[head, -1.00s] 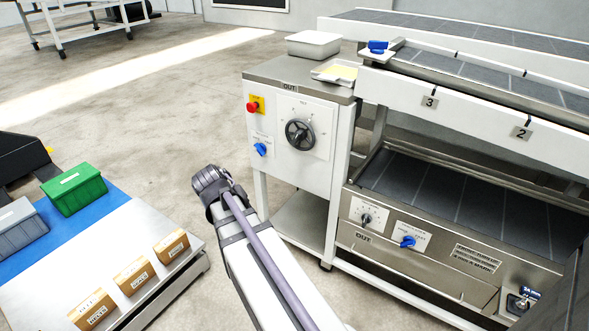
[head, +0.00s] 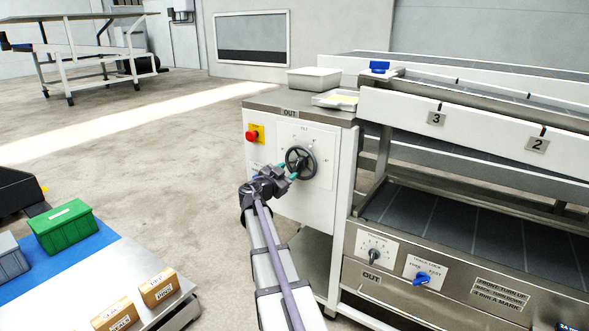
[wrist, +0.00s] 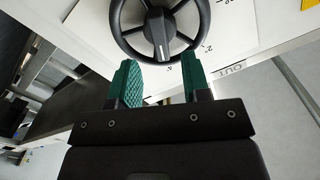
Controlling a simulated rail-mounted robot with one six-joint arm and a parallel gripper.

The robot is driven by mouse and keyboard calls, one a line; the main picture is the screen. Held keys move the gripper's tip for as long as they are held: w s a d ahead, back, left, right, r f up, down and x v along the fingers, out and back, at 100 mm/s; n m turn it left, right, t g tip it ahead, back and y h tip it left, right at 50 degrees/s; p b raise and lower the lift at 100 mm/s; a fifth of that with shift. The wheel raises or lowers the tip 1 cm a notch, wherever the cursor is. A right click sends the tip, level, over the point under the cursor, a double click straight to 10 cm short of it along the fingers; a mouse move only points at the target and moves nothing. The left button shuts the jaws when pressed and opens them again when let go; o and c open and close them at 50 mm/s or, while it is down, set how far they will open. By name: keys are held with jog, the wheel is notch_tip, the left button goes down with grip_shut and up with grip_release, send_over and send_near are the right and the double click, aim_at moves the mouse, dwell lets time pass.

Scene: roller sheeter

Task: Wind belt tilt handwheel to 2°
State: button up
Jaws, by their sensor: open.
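The dark handwheel (head: 300,162) is mounted on a white dial plate (head: 322,142) on the front of the cabinet. In the wrist view the handwheel (wrist: 160,28) shows its spokes, hub and a light mark on the hub, with degree marks around it, partly cut off by the frame edge. My gripper (head: 287,170) is at the wheel's lower edge in the head view. In the wrist view its green fingers (wrist: 158,78) are apart, with the lower rim near their tips. I cannot tell whether they touch the rim. Nothing is held.
A red stop button (head: 252,136) is left of the dial. A grey bin (head: 314,79) and a tray (head: 336,100) stand on the cabinet. The conveyor (head: 470,125) is to the right, with a lower panel of knobs (head: 422,279). A cart with a green crate (head: 65,228) is at left.

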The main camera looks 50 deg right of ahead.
aim_at(296, 167)
jog(key=d, duration=0.2)
jog(key=w+d, duration=0.1)
jog(key=d, duration=0.2)
jog(key=shift+c, duration=0.3)
grip_shut()
